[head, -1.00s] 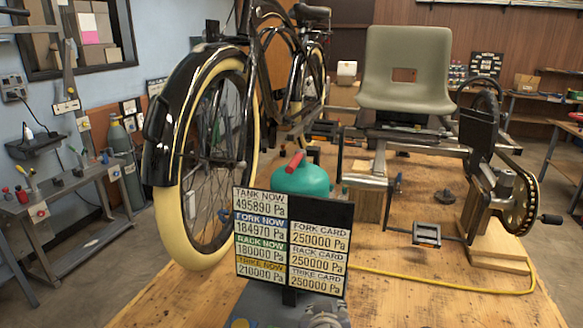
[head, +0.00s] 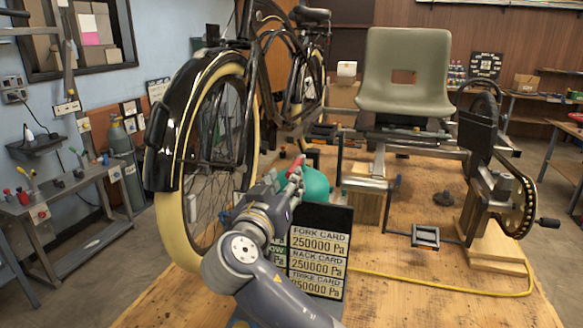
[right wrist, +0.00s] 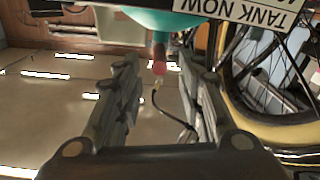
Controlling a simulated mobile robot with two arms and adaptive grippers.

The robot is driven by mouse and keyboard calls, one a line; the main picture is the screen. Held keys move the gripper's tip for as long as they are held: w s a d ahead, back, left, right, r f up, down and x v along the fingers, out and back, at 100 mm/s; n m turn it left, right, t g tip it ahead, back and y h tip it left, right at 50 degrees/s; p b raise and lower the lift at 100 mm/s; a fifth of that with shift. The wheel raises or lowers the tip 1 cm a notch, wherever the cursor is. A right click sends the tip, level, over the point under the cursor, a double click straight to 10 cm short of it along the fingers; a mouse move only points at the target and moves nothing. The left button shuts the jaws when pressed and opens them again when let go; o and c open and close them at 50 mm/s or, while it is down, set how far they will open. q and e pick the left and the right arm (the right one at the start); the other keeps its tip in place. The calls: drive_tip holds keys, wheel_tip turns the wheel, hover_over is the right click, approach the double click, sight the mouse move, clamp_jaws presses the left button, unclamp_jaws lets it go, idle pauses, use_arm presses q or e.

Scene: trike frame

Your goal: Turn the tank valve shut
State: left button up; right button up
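The teal tank (head: 317,186) stands on the wooden table behind the dark reading board (head: 341,222). It also shows at the top of the right wrist view (right wrist: 165,20). Its red valve handle (right wrist: 159,60) points between the fingertips of my right gripper (right wrist: 158,72), which are open with a gap on each side. In the head view my right gripper (head: 288,181) is at the tank's left side and hides part of the tank and most of the handle. My arm covers most of the board's left column; the card values of 250000 Pa stay readable. My left gripper is not in view.
A bicycle wheel with a cream tyre (head: 188,215) stands close on the left. The trike frame with its grey seat (head: 407,72) and crank is behind and right. A yellow hose (head: 440,286) crosses the table, whose front right is mostly clear.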

sight(292, 168)
drive_tip(key=shift+p+x, duration=0.65)
drive_tip(key=shift+x, duration=2.15)
clamp_jaws()
